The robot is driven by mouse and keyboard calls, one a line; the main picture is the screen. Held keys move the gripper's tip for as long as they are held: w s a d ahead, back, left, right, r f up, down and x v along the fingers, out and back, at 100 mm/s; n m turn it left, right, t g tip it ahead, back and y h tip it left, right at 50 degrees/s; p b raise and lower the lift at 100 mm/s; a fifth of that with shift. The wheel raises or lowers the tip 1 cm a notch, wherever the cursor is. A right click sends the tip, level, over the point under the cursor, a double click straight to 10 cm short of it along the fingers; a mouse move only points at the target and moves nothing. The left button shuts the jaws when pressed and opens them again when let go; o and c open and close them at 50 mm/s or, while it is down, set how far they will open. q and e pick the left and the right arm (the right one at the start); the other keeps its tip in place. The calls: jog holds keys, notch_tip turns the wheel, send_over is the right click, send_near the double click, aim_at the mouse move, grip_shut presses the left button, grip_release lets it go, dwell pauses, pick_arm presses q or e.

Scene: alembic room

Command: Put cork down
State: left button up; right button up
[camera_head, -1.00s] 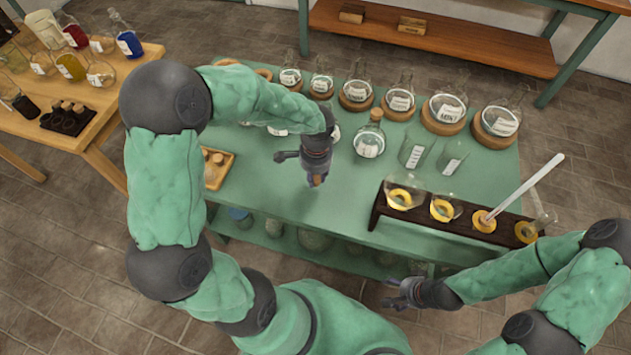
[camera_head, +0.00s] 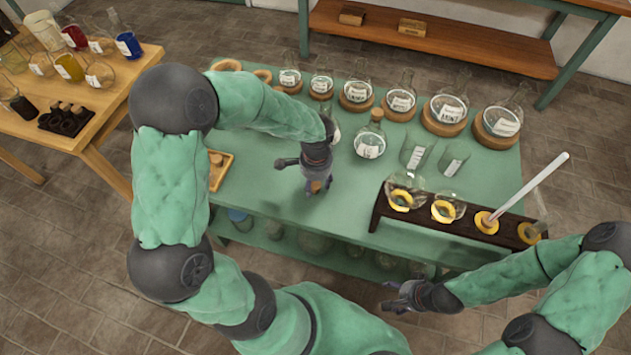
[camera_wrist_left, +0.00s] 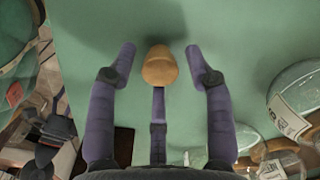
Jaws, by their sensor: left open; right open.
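The cork (camera_wrist_left: 160,66) is a tan, rounded stopper. In the left wrist view it stands on the green table between the spread fingers of my left gripper (camera_wrist_left: 160,58), with a visible gap on both sides. In the head view the cork (camera_head: 316,186) shows small and partly hidden below my left gripper (camera_head: 312,184), over the table's front middle part. My left gripper is open around it. My right gripper (camera_head: 398,297) is open and empty, off the table's front edge at the lower right.
A corked flask (camera_head: 369,142) stands right of my left gripper, with two glass beakers (camera_head: 416,155) beyond it. A dark rack (camera_head: 465,223) with yellow rings and a white rod is at the right. A wooden tray (camera_head: 225,170) is at the left. Labelled flasks line the back.

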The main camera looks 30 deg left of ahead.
aim_at(316, 185)
pick_arm(q)
notch_tip(316, 185, up, 12)
jog(key=p, duration=0.4)
jog(key=shift+d+r, duration=0.15)
jog(key=shift+r, duration=0.05)
